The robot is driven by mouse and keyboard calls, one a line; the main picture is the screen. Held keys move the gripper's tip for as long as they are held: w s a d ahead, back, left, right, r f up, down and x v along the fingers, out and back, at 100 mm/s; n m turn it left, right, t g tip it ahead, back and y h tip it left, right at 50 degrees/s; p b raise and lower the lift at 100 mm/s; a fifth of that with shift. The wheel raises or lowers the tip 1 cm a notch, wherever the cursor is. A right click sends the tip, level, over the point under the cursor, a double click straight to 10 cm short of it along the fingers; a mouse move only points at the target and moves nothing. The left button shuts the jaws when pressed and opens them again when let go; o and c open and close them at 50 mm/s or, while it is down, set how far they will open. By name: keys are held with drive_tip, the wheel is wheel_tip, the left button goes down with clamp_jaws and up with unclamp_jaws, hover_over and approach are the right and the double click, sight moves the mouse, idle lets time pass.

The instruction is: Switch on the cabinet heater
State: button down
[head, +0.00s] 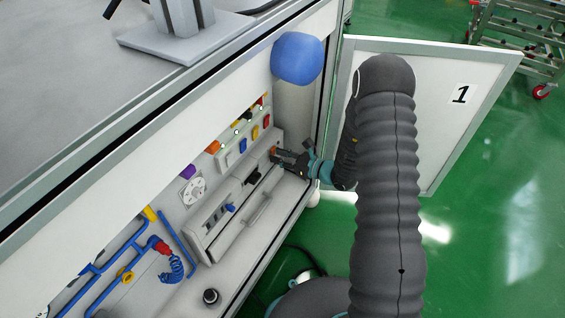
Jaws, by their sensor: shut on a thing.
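The cabinet (300,110) stands open, with a panel of switches and fittings inside. My gripper (279,156) reaches in from the right, at the right end of the panel. It is shut on a small orange-red switch (274,151), which is partly hidden by the fingers. No label is readable, so I cannot tell from the picture that this is the heater switch, or which position it is in.
A dial (194,190), a purple part (187,171) and blue pipes (100,265) lie left in the cabinet. A blue-capped cylinder (297,58) hangs above my gripper. A wheeled rack (515,35) stands far right.

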drive_tip(key=shift+s+a, duration=0.1)
drive_tip(key=shift+a, duration=0.05)
drive_tip(key=c, duration=0.9)
unclamp_jaws()
drive_tip(key=shift+a, duration=0.1)
drive_tip(key=shift+d, duration=0.2)
drive_tip(key=v, duration=1.2)
drive_tip(key=shift+f, duration=0.15)
